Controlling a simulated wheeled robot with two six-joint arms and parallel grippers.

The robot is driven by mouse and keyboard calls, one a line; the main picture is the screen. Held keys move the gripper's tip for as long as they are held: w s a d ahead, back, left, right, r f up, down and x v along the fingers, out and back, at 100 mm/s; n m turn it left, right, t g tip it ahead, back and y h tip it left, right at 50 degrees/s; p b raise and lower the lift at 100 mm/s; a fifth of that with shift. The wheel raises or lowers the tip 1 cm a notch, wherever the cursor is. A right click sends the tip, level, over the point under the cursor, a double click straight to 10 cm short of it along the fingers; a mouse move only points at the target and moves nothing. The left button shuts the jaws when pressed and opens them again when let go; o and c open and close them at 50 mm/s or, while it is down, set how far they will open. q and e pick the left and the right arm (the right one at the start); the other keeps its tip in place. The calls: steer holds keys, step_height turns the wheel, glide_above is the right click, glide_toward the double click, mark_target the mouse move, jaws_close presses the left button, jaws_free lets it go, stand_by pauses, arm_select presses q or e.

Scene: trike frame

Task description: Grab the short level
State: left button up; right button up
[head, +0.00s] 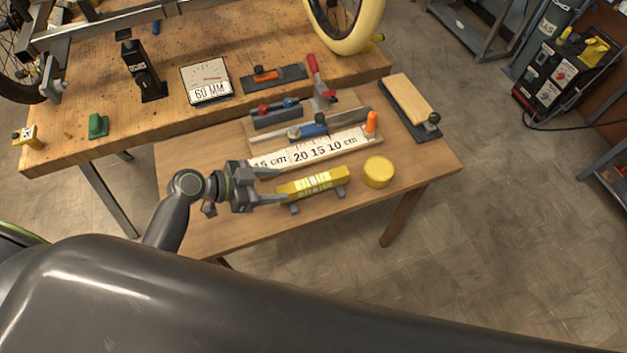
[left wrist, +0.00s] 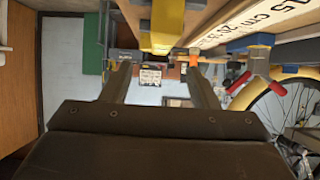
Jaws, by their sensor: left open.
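The short level is a yellow bar (head: 312,183) resting on two low grey supports near the front of the small wooden table. In the left wrist view the end of the yellow level (left wrist: 160,42) shows at the top, between the lines of the two fingers. My left gripper (head: 279,186) is open at the left end of the level, its fingers pointing along the bar. The wrist view also shows its open fingers (left wrist: 163,88), with nothing held between them. I cannot tell whether a finger touches the level. My right gripper is out of view.
A yellow round tub (head: 378,172) stands just right of the level. Behind it lies a white ruler board (head: 313,150) with an orange piece at its end. Clamps and hand tools lie farther back. The table front is bare.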

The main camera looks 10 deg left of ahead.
mark_target(313, 180)
arm_select(q)
steer(key=p+x, duration=0.1)
steer(key=x, duration=0.4)
steer(key=shift+w+d+f, duration=0.1)
steer(key=shift+w+d, duration=0.1)
steer(key=shift+d, duration=0.15)
steer(key=shift+w+d+p, duration=0.3)
steer(key=shift+p, duration=0.05)
steer(key=p+x, duration=0.1)
steer(key=x, duration=0.2)
steer(key=shift+w+d+f, duration=0.15)
steer(key=shift+w+d, duration=0.15)
steer(key=shift+w+d+f, duration=0.2)
steer(key=shift+d+f, duration=0.05)
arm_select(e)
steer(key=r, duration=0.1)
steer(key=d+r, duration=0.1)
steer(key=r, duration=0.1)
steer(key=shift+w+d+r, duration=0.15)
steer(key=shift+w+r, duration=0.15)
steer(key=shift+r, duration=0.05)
arm_select(q)
jaws_close()
steer(key=shift+r, duration=0.1)
